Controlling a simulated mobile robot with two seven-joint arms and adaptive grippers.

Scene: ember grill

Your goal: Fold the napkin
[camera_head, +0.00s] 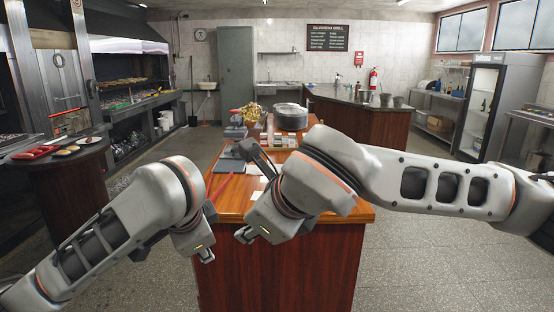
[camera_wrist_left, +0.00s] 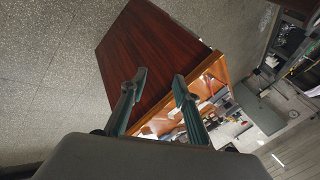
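I cannot clearly make out the napkin. White flat pieces (camera_head: 256,183) lie on the wooden counter top (camera_head: 232,200), partly hidden behind my right arm, and I cannot tell whether one is the napkin. My left gripper (camera_head: 206,254) is at the counter's front left corner. In the left wrist view its two fingers (camera_wrist_left: 158,80) are apart with nothing between them, in front of the counter's dark wood side. My right gripper (camera_head: 245,235) is close to its right, at the counter's front edge. Its fingers are small and partly hidden, so its opening is unclear.
Dark grey items (camera_head: 230,161), a red stick-like thing (camera_head: 221,186) and a large grey pot (camera_head: 290,116) are on the counter. A round side table (camera_head: 62,152) with food stands left, before the grill (camera_head: 125,85). Speckled floor (camera_head: 430,255) is open on the right.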

